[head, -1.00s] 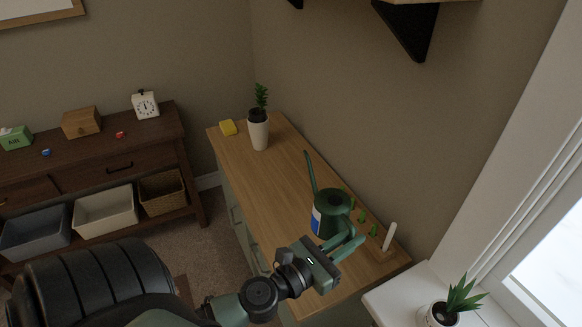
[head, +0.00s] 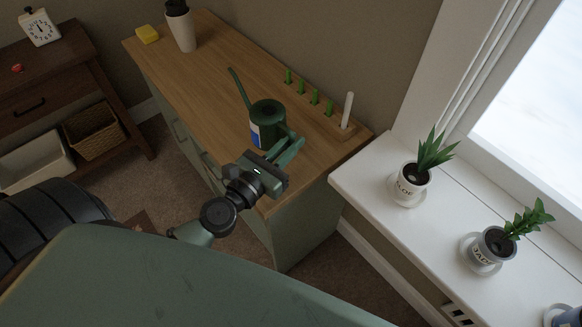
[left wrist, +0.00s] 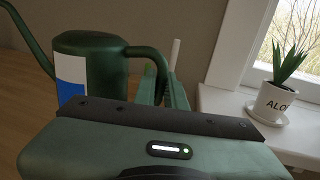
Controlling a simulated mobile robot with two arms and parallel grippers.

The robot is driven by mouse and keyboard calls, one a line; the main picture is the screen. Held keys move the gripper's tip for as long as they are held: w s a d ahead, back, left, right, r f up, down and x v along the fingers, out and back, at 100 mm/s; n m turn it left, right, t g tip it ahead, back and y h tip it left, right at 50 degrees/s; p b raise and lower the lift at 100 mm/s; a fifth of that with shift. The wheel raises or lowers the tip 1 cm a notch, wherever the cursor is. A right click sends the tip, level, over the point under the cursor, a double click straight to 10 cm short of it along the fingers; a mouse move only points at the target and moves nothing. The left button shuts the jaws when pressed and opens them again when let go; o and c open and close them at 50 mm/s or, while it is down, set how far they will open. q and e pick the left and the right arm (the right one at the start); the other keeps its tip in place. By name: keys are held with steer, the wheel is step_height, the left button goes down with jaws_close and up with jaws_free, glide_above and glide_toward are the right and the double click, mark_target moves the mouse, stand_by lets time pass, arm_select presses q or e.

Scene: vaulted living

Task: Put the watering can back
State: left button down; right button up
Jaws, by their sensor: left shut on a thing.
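The dark green watering can (head: 268,112) is upright over the front right part of the wooden-topped cabinet (head: 205,75). It has a long thin spout pointing left and a blue and white label. My left gripper (head: 286,150) is shut on the can's handle, on the side away from the spout. In the left wrist view the can (left wrist: 92,62) stands just beyond the gripper, with its handle reaching toward the fingers. Its base is hidden there, and I cannot tell whether it touches the cabinet top. My right gripper is not in view.
A white planter (head: 182,30) and yellow sponge (head: 147,34) are at the far end. Potted plants, including an aloe (head: 410,185), line the white sill (head: 390,222).

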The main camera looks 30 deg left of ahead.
arm_select(q)
steer(key=shift+w+f+b, duration=0.1)
steer(key=shift+f+b, duration=1.85)
steer(key=shift+f, duration=0.7)
steer(key=shift+f, duration=0.15)
steer(key=c, duration=1.5)
jaws_free()
